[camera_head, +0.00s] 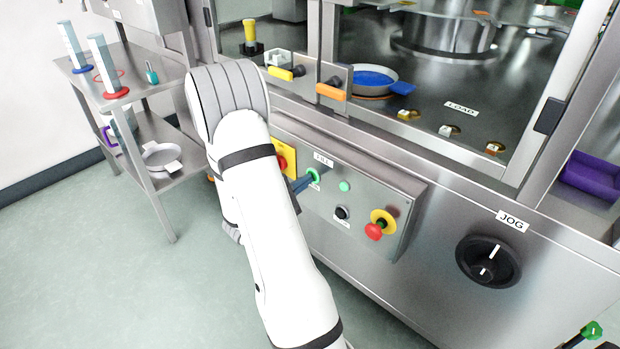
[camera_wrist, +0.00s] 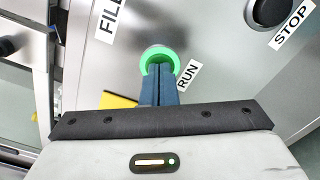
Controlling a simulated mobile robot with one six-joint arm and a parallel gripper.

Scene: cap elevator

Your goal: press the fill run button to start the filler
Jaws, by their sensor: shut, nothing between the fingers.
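The green run button (camera_wrist: 158,54) shows in the wrist view as a bright green ring, beside the RUN label (camera_wrist: 187,75) and below the FILL label (camera_wrist: 108,17). My gripper (camera_wrist: 159,68) is shut and empty. Its blue fingertips overlap the button's middle in the wrist view; I cannot tell whether they press it in. In the head view the run button (camera_head: 313,176) sits on the grey control box, with my fingertips (camera_head: 303,183) right at its left side. My arm covers the left part of the box.
On the box are a green light (camera_head: 344,186), a black stop button (camera_head: 341,212) and a red emergency button (camera_head: 375,231) on a yellow ring. A JOG dial (camera_head: 488,262) is to the right. A steel cart (camera_head: 150,85) stands left.

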